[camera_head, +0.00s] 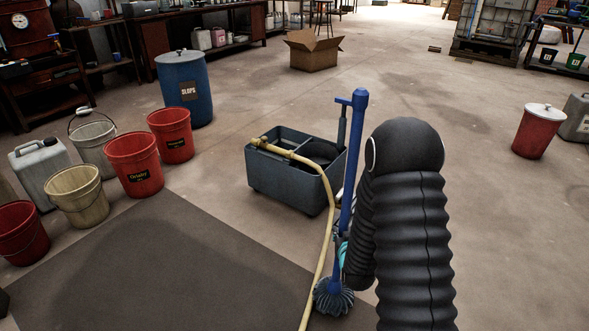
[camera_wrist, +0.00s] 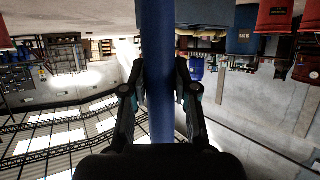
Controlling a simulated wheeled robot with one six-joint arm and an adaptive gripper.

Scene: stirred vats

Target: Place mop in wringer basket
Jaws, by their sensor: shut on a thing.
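The mop has a blue handle (camera_head: 351,160) that stands nearly upright, and a blue-grey stringy head (camera_head: 333,297) low over the dark mat's edge. Whether the head touches the floor I cannot tell. My gripper (camera_wrist: 161,92) is shut on the blue handle, which runs through the middle of the wrist view. In the head view my black ribbed arm hides most of the gripper. The grey wringer bucket (camera_head: 285,185) stands on the floor just left of the mop.
A yellow hose (camera_head: 331,220) hangs over the bucket and runs to the front. A dark mat (camera_head: 160,265) covers the front floor. Several buckets, including a red one (camera_head: 134,163), stand left. A blue SLOPS drum (camera_head: 185,88) and cardboard box (camera_head: 314,50) stand behind.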

